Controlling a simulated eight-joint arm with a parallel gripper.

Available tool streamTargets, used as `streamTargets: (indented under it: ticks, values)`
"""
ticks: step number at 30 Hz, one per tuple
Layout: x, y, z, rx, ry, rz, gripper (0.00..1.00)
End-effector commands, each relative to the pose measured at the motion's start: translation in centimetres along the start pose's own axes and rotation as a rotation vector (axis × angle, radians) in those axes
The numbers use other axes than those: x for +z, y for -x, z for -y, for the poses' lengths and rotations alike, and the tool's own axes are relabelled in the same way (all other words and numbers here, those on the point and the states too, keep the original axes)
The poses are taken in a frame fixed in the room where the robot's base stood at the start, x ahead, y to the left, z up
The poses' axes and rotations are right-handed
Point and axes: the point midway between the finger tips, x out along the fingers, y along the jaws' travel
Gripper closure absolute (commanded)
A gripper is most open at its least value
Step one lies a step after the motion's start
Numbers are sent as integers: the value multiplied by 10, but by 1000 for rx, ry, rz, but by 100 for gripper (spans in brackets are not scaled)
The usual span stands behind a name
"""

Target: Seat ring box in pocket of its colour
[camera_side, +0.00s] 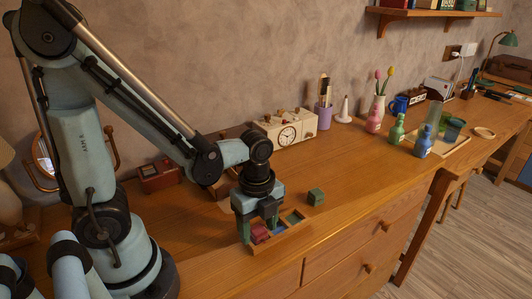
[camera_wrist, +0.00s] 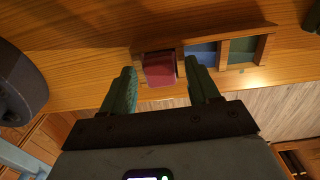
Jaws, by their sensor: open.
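A wooden tray (camera_side: 284,236) lies near the desk's front edge, with a blue pocket (camera_side: 280,227) and a green pocket (camera_side: 295,216), both empty. The wrist view also shows the blue pocket (camera_wrist: 201,54) and green pocket (camera_wrist: 243,50). A dark red ring box (camera_side: 260,234) is at the tray's left end, where its pocket is hidden. It also shows in the wrist view (camera_wrist: 160,70). My gripper (camera_side: 257,229) is open and low over it, one finger on each side, with gaps visible in the wrist view. A green ring box (camera_side: 316,197) sits on the desk behind the tray.
A cream clock box (camera_side: 287,130) and a purple pen cup (camera_side: 324,117) stand by the wall. Coloured bottles (camera_side: 396,131) stand further right near a tray. The desk between the green box and the bottles is clear.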

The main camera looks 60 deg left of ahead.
Motion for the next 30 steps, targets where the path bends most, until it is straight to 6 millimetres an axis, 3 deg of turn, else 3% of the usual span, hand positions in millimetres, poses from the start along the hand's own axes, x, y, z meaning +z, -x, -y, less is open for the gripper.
streamTargets:
  ticks: [8, 30]
  values:
    - [0, 15, 0, 0, 0, 0, 40]
    - [0, 104, 0, 0, 0, 0, 40]
